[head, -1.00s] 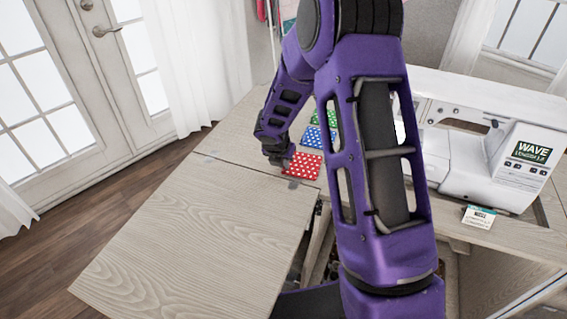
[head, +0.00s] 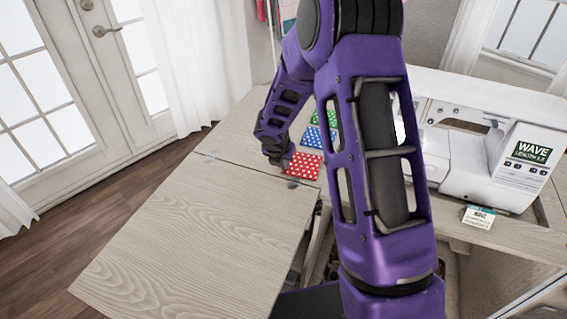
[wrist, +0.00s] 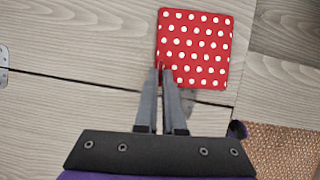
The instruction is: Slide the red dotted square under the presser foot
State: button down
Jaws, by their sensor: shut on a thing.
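The red dotted square (head: 303,166) lies on the cabinet top, at the left of my arm in the head view. It also shows in the wrist view (wrist: 196,45), flat or nearly so. My gripper (wrist: 166,72) is shut on its near left edge, with the fingertips close together there. In the head view my gripper (head: 281,163) is at the square's left side. The sewing machine (head: 470,150) stands to the right of my arm. Its presser foot is hidden behind my arm.
A blue dotted square (head: 319,138) and a green one (head: 325,118) lie behind the red one. A wooden leaf (head: 190,245) extends left, clear. An opening lies below the near cabinet edge.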

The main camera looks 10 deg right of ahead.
notch_tip(320, 180, up, 5)
jog(key=p, duration=0.5)
dwell(0.4)
